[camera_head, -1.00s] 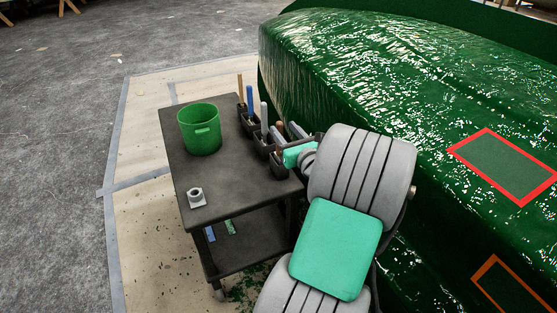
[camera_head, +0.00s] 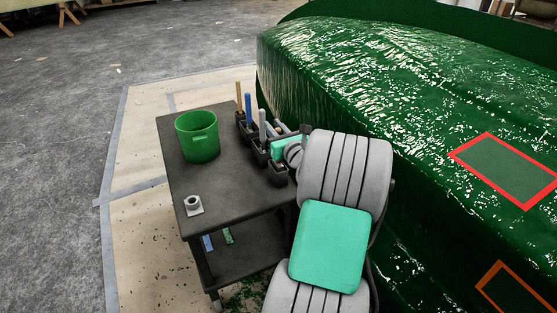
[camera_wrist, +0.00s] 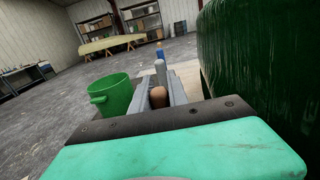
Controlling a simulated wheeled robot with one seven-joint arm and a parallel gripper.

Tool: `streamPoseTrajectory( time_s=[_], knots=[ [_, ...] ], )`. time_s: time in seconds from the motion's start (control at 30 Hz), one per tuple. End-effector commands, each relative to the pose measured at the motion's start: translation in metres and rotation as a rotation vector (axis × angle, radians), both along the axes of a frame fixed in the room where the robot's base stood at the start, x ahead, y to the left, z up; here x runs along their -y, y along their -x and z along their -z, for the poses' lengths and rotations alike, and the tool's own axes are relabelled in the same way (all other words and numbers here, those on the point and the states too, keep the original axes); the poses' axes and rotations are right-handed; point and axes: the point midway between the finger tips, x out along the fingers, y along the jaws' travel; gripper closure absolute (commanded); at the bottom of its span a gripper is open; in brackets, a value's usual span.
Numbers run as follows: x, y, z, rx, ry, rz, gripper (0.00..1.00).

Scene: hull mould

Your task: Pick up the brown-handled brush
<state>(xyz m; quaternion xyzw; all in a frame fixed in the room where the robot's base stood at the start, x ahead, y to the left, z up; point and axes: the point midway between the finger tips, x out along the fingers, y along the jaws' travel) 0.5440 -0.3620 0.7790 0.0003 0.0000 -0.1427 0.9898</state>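In the wrist view a brown rounded handle end (camera_wrist: 158,97), taken as the brown-handled brush, stands between the two grey fingers of my gripper (camera_wrist: 160,88). The fingers are apart, one on each side of it, and I cannot tell whether they touch it. The brush's lower part is hidden. In the head view my gripper (camera_head: 283,129) is at the black holders on the cart's right edge, partly hidden by my own arm.
The dark cart (camera_head: 235,198) carries a green bucket (camera_head: 198,137) and a grey block with a ring (camera_head: 193,204). A tan handle (camera_head: 239,96), a blue handle (camera_head: 248,106) and a grey handle (camera_head: 262,120) stand in holders. The green hull (camera_head: 420,90) is close on the right.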

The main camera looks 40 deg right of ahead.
Motion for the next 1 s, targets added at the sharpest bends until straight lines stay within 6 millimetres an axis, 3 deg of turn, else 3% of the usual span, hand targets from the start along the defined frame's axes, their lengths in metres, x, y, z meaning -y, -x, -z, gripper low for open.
streamPoseTrajectory(
  time_s=[0.23,0.67,0.77,1.0],
  knots=[
    [0.0,0.0,0.0,0.0,0.0,0.0,1.0],
    [0.0,0.0,-0.001,0.0,0.001,0.0,1.0],
    [0.0,0.0,-0.011,0.001,0.003,0.0,1.0],
    [0.0,0.0,-0.069,0.002,0.005,-0.002,1.0]
  ],
)
